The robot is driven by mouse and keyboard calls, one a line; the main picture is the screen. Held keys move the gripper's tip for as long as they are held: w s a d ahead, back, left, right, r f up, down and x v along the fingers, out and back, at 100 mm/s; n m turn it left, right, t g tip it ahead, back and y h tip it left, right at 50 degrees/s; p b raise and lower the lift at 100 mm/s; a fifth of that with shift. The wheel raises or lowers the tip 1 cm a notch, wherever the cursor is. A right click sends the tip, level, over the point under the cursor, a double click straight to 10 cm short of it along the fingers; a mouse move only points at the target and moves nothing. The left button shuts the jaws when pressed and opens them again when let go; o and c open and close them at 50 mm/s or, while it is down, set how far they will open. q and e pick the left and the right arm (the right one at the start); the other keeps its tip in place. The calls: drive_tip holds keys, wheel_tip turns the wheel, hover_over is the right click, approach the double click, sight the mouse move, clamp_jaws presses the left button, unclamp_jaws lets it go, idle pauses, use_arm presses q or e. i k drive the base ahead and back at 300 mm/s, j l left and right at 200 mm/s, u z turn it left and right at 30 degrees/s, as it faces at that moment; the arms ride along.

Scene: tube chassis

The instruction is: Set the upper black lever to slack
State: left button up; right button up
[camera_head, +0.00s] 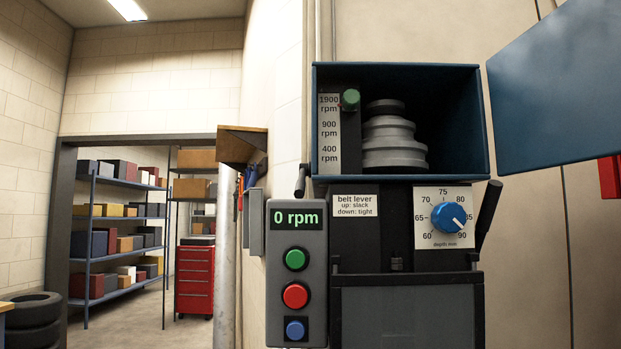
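A short black lever (302,180) sticks out at the left side of the machine, level with the bottom of the blue housing. It points up and leans slightly right. A label (356,206) to its right reads "belt lever, up: slack, down: tight". A longer black lever (488,215) stands at the right side, a bit lower, tilted up and to the right. Where each lever is hinged is hard to see. Neither of my grippers is in view.
The blue housing (480,120) is open, its blue door (560,85) swung right, showing a grey stepped pulley (393,140) and a green knob (350,99). Below are a button panel (276,265) reading "0 rpm" and a blue depth dial (448,217). Shelves (115,225) stand far left.

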sight(300, 191)
drive_tip(key=k+j, duration=0.1)
drive_tip(key=k, duration=0.25)
drive_tip(key=k+j, duration=0.1)
drive_tip(key=k, duration=0.25)
drive_tip(key=z, duration=0.75)
drive_tip(key=j+z, duration=0.3)
drive_tip(key=z, duration=0.15)
drive_tip(key=j+z, duration=0.3)
drive_tip(key=z, duration=0.2)
drive_tip(key=k+j+z, duration=0.1)
drive_tip(key=j+z, duration=0.35)
drive_tip(key=j, duration=0.3)
drive_tip(key=k+j+z, duration=0.15)
drive_tip(key=j, duration=0.25)
drive_tip(key=k+j+z, duration=0.1)
drive_tip(key=j, duration=0.25)
drive_tip(key=k+j, duration=0.1)
drive_tip(key=j, duration=0.25)
drive_tip(key=k+j, duration=0.15)
drive_tip(key=j, duration=0.2)
drive_tip(key=k+j, duration=0.1)
drive_tip(key=j, duration=0.25)
drive_tip(key=z, duration=0.05)
